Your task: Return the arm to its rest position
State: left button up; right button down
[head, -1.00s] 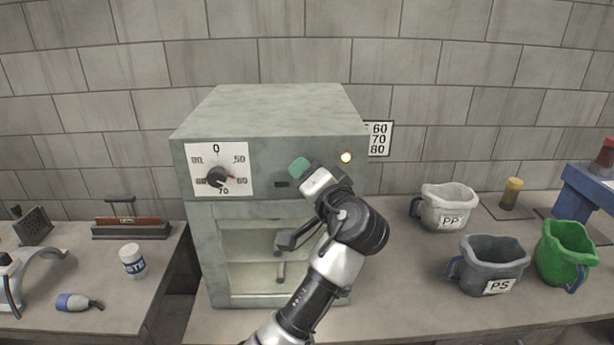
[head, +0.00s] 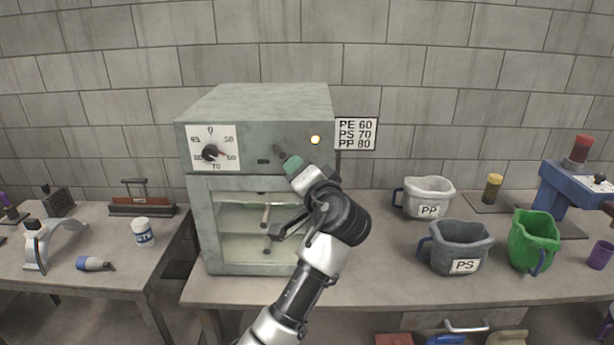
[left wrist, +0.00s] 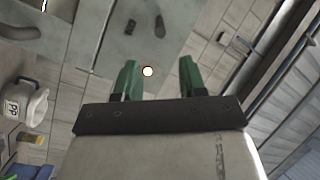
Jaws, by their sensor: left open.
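My left gripper (head: 292,163) is in front of the upper right of the grey oven (head: 262,105). Its green fingertips appear in the left wrist view (left wrist: 158,78), spread apart with nothing between them. The oven's lit lamp (left wrist: 147,71) shows beyond the gap. In the head view this lamp (head: 315,140) is just above and right of the fingertips. A small dark control (head: 279,150) is on the panel beside the fingertips. The arm covers the right part of the oven's glass front. My right gripper is in neither view.
A dial (head: 211,152) is at the oven's left. A sign (head: 355,134) hangs behind its right side. The PP jug (head: 428,197), PS jug (head: 460,248) and green jug (head: 534,240) stand right. A white jar (head: 143,232) is on the left table. Bench space lies before the jugs.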

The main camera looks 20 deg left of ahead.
pick_arm(q)
notch_tip(320, 180, down, 26)
jog(key=w+m+g+h, duration=0.1)
jog(key=m+g+h, duration=0.1)
jog(key=m+h, duration=0.3)
jog(key=s+f+g+h, duration=0.2)
jog(key=s+f, duration=0.3)
jog(key=f, duration=0.7)
jog(key=s+f+g+h, duration=0.15)
jog(key=s+f, duration=0.35)
jog(key=f, duration=0.6)
jog(key=s+a+f+n+g+h, duration=0.15)
jog(key=s+f+g, duration=0.25)
jog(key=s+f, duration=1.45)
jog(key=s+a+f+n+g+h, duration=0.1)
jog(key=s+a+f+n, duration=0.1)
jog(key=s, duration=1.2)
jog(key=s+a+f+n+g+b, duration=0.1)
jog(key=s+f, duration=0.4)
jog(key=s, duration=0.9)
jog(key=shift+a+f+n+g+h, duration=0.2)
jog(key=shift+a+n+g+h, duration=0.25)
jog(key=shift+n+g, duration=0.1)
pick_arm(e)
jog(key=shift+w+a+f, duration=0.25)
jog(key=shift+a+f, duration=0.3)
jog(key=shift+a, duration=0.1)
